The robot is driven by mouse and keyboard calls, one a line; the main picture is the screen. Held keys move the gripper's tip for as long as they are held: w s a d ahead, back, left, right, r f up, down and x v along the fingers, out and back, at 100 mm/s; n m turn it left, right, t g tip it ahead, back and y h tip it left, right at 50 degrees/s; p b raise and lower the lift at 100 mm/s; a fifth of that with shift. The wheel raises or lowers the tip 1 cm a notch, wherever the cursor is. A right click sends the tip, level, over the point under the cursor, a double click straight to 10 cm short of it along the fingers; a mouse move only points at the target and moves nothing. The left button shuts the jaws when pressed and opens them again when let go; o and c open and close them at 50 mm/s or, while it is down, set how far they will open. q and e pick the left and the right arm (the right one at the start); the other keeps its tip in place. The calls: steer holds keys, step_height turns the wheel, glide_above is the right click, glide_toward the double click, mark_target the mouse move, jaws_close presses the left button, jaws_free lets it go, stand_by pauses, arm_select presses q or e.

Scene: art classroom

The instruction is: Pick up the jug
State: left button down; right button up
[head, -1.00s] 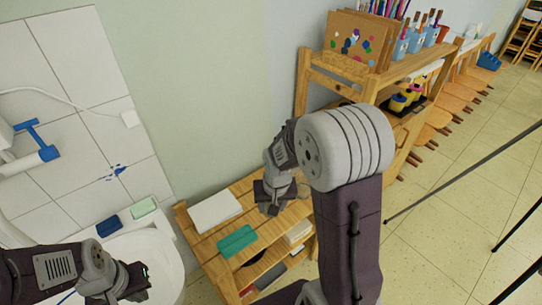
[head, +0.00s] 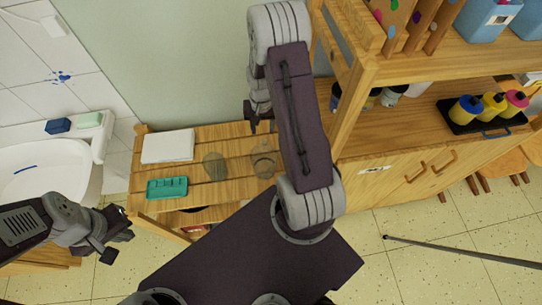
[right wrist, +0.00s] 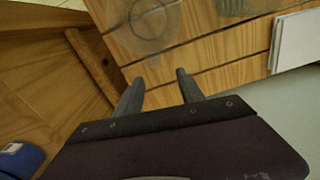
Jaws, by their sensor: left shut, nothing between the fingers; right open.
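A clear, see-through vessel that looks like the jug (head: 264,162) stands on the slatted wooden bench. My right arm's links partly cover its right side. Its round outline also shows at the top of the right wrist view (right wrist: 153,20). My right gripper (head: 259,122) is open and empty, behind the jug near the wall. In the right wrist view, its two fingers (right wrist: 160,78) point toward the jug, apart from it. My left gripper (head: 118,236) is shut and empty, in front of the bench at the lower left.
A second clear vessel (head: 215,166) stands left of the jug. A white stack (head: 168,146) and a green tray (head: 167,188) lie further left on the bench (head: 235,137). A wooden shelf unit (head: 352,118) closely borders the right; a sink (head: 45,170) is at left.

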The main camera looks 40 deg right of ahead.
mark_target(265, 160)
steer(key=shift+s+d+f, duration=0.1)
steer(key=shift+s+f, duration=0.3)
steer(key=shift+f, duration=0.3)
steer(key=shift+w+a, duration=0.1)
steer(key=shift+a, duration=0.1)
steer(key=f, duration=0.3)
steer(key=shift+s+d+f, duration=0.2)
steer(key=shift+d, duration=0.05)
step_height(265, 160, down, 5)
steer(key=shift+w+a+r, duration=0.1)
steer(key=shift+w+r, duration=0.05)
steer(key=shift+f, duration=0.45)
jaws_close()
